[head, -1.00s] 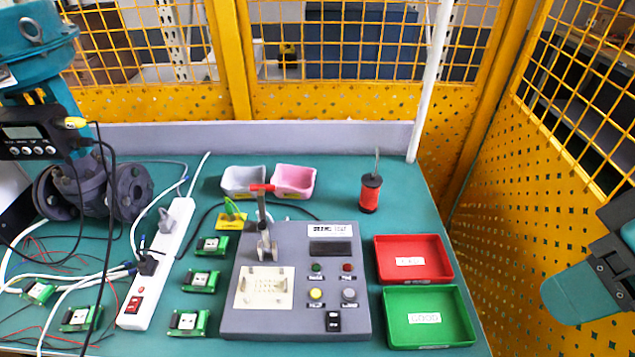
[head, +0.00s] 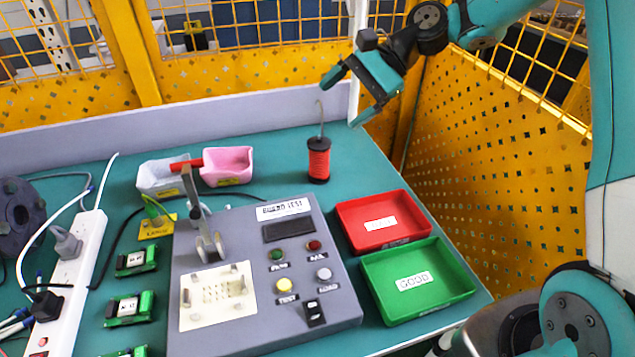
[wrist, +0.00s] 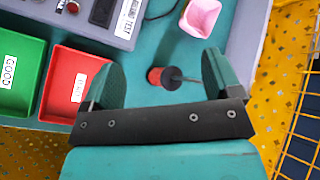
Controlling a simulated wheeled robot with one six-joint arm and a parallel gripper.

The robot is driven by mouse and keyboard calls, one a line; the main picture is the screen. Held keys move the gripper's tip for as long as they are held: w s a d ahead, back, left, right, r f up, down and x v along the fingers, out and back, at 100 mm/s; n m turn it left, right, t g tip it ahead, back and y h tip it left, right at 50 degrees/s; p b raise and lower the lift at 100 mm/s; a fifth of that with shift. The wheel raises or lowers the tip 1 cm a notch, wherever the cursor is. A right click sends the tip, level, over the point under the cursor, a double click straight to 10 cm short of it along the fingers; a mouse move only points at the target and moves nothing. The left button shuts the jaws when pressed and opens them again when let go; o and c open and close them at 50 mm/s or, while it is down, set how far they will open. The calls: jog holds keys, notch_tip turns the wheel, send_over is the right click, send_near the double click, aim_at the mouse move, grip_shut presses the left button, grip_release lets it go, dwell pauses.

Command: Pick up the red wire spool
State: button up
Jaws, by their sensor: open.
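The red wire spool (head: 318,162) stands upright on the teal table, near its back right, with black ends and a thin wire rising from its top. My gripper (head: 346,97) is above and slightly right of the spool, with its two fingers spread apart and nothing between them. In the wrist view the spool (wrist: 160,77) lies between the open fingers of my gripper (wrist: 160,75) in the picture, on the table beyond them and not touched.
A red tray (head: 412,239) and a green tray (head: 447,296) are in front of the spool. A pink bin (head: 228,163) is left of it, and a grey test box (head: 262,328) is front left. A yellow mesh fence (head: 480,190) borders the table's right side.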

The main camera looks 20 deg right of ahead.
jog(key=w+d+f+m+y+b, duration=0.1)
jog(key=w+d+f+m+b, duration=0.1)
jog(key=d+f+m, duration=0.1)
jog(key=w+d+f+m+t+y+b, duration=0.1)
jog(key=d+f+m, duration=0.3)
jog(key=f, duration=0.4)
jog(key=w+d+f+m+t+y+b, duration=0.1)
jog(key=w+d+f+m+b, duration=0.1)
jog(key=d+f, duration=0.3)
jog(key=shift+w+d+f+m+b, duration=0.15)
jog(key=shift+w+d+m+b, duration=0.2)
jog(key=shift+w+d+m, duration=0.3)
send_near(320, 165)
jog(key=w+a+f, duration=0.1)
jog(key=f, duration=0.1)
jog(key=w+a+f, duration=0.2)
jog(key=shift+a+f, duration=0.15)
jog(key=shift+a, duration=0.15)
jog(key=x, duration=0.5)
jog(key=shift+w+f, duration=0.15)
jog(key=shift+w, duration=0.05)
jog(key=c, duration=1.1)
jog(key=shift+c, duration=0.4)
jog(key=shift+r, duration=0.2)
